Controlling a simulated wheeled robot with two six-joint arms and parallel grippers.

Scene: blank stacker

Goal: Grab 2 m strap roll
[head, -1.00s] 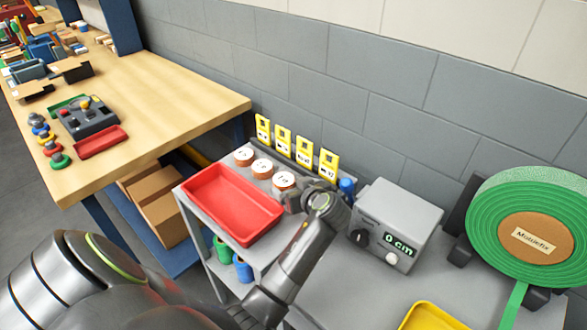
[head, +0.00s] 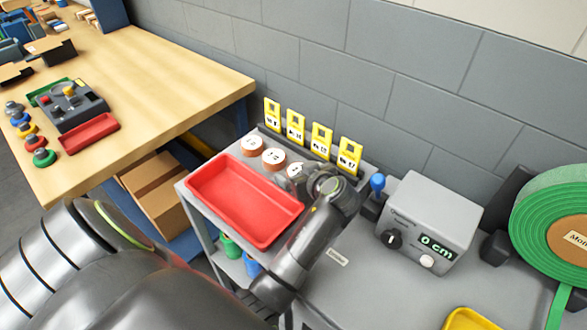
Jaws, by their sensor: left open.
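Three small rolls with white labelled tops and brown sides stand in a row on the grey cart: the left roll (head: 252,144), the middle roll (head: 273,159) and the right roll (head: 295,170). Their labels are too small to read surely, so I cannot tell which is the 2 m strap roll. My left gripper (head: 311,184) is open at the right roll, seen from behind. Its wrist hides most of the fingers and part of that roll, so I cannot tell whether they touch. My right gripper is not in view.
Yellow tags (head: 321,141) stand behind the rolls. A red tray (head: 245,199) is in front. A grey box reading 0 cm (head: 429,222), a blue-topped lever (head: 377,184) and a large green strap reel (head: 545,215) are to the right. A wooden bench (head: 165,82) is at left.

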